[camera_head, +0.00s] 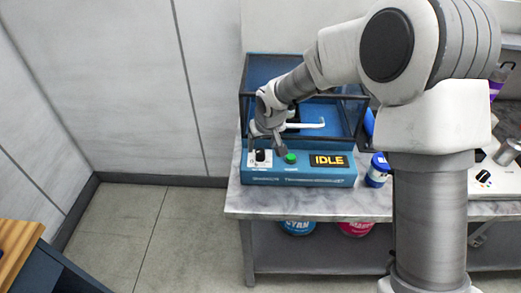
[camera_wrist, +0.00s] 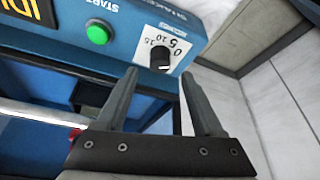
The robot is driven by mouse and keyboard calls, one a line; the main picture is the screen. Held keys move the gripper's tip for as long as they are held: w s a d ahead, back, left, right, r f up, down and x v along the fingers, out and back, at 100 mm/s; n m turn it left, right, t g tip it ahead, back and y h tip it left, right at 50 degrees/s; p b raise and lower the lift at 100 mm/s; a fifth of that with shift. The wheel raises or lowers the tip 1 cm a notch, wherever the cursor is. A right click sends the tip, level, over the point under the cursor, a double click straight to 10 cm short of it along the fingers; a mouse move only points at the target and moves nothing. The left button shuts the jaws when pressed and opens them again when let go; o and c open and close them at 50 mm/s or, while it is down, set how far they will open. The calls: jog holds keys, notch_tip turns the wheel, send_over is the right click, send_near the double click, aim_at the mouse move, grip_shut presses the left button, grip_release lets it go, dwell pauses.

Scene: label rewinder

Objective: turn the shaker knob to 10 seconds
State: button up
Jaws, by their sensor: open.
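The shaker is a blue machine (camera_head: 300,176) with a dark-framed clear enclosure, on the bench. Its black knob (camera_head: 260,156) sits on a white dial plate at the front panel's left; the knob (camera_wrist: 160,57) also shows in the wrist view, with numbers including 5, 10 and 15 beside it. I cannot tell which number its pointer faces. My gripper (camera_head: 266,147) is over the knob in the head view. In the wrist view my gripper (camera_wrist: 159,74) is open, its fingertips on either side of the knob, with no clear contact.
A green START button (camera_head: 291,158) and a display reading IDLE (camera_head: 328,160) are right of the knob. A blue jar (camera_head: 377,170) stands right of the machine. Paint-like cans (camera_head: 298,228) sit on the lower shelf. The floor (camera_head: 170,230) at left is clear.

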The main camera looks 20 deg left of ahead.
aim_at(260, 151)
jog(key=shift+x, duration=2.45)
grip_shut()
